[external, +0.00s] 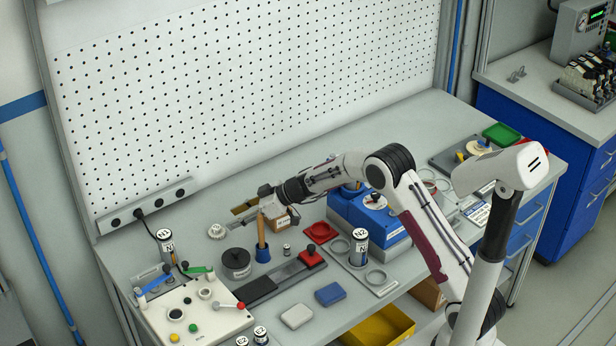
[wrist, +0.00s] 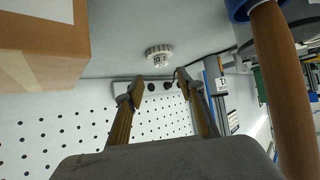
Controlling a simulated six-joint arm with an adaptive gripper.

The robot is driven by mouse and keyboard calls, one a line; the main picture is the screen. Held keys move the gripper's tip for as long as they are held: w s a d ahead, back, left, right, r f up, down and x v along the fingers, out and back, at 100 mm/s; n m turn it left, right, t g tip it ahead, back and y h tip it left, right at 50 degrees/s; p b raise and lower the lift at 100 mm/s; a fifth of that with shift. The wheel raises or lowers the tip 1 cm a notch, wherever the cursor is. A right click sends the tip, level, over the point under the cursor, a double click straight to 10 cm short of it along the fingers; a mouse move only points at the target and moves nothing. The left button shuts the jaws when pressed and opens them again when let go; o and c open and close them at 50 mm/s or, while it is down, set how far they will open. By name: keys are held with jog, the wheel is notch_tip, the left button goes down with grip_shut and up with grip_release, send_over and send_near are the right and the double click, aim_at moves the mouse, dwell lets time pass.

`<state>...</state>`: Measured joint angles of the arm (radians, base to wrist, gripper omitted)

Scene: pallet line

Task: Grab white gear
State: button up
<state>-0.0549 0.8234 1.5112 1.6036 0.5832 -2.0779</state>
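The white gear (external: 217,231) lies on the grey bench top, left of my gripper in the external view. In the wrist view the white gear (wrist: 159,54) is ahead, a little beyond the gap between my fingertips and apart from them. My gripper (wrist: 160,88) is open, with two separated fingers and nothing between them. In the external view my gripper (external: 250,206) is low over the bench, close to a cardboard box and a wooden handle, and partly blurred into the objects around it.
A cardboard box (wrist: 45,50) is close on the left in the wrist view. A wooden handle (wrist: 285,80) in a blue holder (external: 263,254) stands close on the right. A dark round weight (external: 236,262) stands near the gear. The pegboard (external: 240,90) rises behind the bench.

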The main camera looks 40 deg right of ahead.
aim_at(217, 227)
jog(key=shift+x, duration=1)
jog(key=shift+x, duration=2.6)
jog(key=shift+s, duration=0.2)
grip_shut()
